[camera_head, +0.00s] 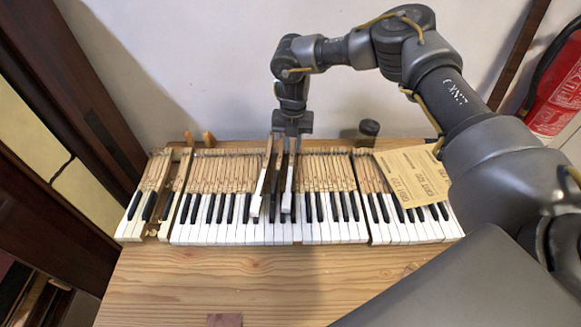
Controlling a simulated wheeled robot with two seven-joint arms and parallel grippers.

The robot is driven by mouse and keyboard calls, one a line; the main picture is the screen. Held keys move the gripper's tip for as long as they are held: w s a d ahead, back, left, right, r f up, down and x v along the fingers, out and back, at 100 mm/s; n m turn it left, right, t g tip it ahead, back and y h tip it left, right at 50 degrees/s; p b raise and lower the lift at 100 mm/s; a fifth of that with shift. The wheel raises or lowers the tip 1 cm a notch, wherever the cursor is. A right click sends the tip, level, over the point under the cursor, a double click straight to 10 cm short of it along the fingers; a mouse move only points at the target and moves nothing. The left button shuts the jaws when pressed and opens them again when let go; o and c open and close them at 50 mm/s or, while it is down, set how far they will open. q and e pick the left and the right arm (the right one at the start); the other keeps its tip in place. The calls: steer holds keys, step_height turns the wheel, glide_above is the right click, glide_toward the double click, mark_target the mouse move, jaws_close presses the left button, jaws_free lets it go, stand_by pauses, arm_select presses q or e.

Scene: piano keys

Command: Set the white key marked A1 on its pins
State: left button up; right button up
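My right gripper (285,158) points down over the middle of the keyboard, its dark fingers among the keys. Two pale wooden keys with white fronts stand out above the row there: one (260,187) left of the fingers, one (287,187) at the right finger. I cannot tell whether the gripper grips either key. No A1 marking can be read, so I cannot say which key is A1. A narrow gap (168,215) shows in the white row at the left, with bare wood in it. Pins cannot be made out. My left gripper is out of view.
The keyboard (333,230) lies on a wooden table (215,285), whose front is mostly clear. A tan card (415,175) lies over the right keys. A small dark jar (368,130) and wooden pegs (208,138) stand behind. A red extinguisher (560,95) is at far right.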

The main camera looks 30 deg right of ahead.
steer(key=shift+f, duration=0.8)
jaws_close()
